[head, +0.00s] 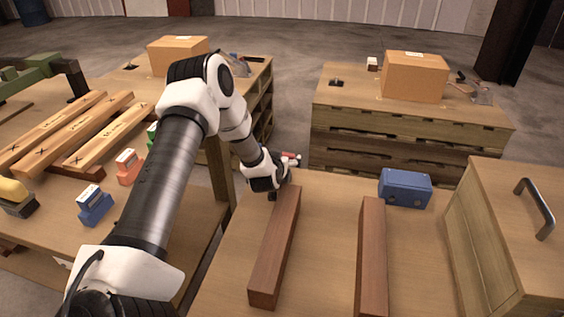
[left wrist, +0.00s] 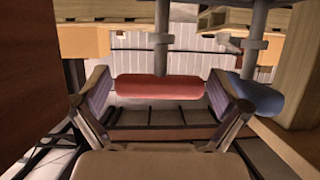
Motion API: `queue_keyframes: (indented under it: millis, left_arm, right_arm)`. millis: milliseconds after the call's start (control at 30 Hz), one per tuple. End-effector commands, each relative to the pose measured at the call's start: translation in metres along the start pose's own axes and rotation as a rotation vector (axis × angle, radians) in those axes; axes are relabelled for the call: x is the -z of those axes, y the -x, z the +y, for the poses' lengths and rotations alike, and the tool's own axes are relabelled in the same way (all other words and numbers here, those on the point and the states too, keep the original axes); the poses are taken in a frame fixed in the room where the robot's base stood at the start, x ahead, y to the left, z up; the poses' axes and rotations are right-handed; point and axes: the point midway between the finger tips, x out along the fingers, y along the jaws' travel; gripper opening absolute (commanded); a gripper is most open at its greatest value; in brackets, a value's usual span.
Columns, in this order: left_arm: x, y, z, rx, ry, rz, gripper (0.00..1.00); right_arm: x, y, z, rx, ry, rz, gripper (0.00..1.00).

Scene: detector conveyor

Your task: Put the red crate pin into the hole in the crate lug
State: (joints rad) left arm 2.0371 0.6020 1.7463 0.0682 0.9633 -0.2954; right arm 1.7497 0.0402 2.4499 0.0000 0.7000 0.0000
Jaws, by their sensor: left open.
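The red crate pin shows in the left wrist view as a rounded red bar (left wrist: 160,88) with a grey shaft rising from its middle in the picture. My left gripper (left wrist: 160,97) is open, with one finger at each end of the red bar. I cannot tell whether the fingers touch it. In the head view my left gripper (head: 282,170) is beyond the far end of a brown rail, and a small red piece (head: 289,155) shows by it. I cannot make out the lug or its hole. My right gripper is not in view.
A blue bar with a grey shaft (left wrist: 260,96) is close right of the red one. Two brown rails (head: 275,250) (head: 371,255), a blue box (head: 405,188) and a wooden crate with a handle (head: 500,220) are on the near table. Beams and stamps cover the left table.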

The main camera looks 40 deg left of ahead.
Motion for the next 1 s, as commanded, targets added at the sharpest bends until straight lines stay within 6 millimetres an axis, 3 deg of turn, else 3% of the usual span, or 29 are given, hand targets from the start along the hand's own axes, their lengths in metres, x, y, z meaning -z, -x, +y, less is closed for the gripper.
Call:
queue_keyframes:
  millis: [200, 233, 367, 733, 1000]
  left_arm:
    - [0.0, -0.004, 0.0, 0.0, 0.0, -0.001, 1.0]
    - [0.0, -0.004, 0.0, 0.0, 0.0, -0.001, 0.96]
    - [0.0, -0.004, 0.0, 0.0, 0.0, -0.001, 0.51]
    - [0.007, -0.001, 0.0, 0.0, 0.002, 0.0, 0.51]
    - [0.064, 0.022, 0.0, -0.001, 0.005, 0.002, 0.51]
  right_arm:
    - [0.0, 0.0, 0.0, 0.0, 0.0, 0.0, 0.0]
    - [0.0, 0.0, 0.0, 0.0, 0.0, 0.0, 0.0]
    - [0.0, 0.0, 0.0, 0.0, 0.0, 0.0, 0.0]
    - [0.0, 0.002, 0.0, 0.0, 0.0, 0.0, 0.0]
    - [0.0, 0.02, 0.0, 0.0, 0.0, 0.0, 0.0]
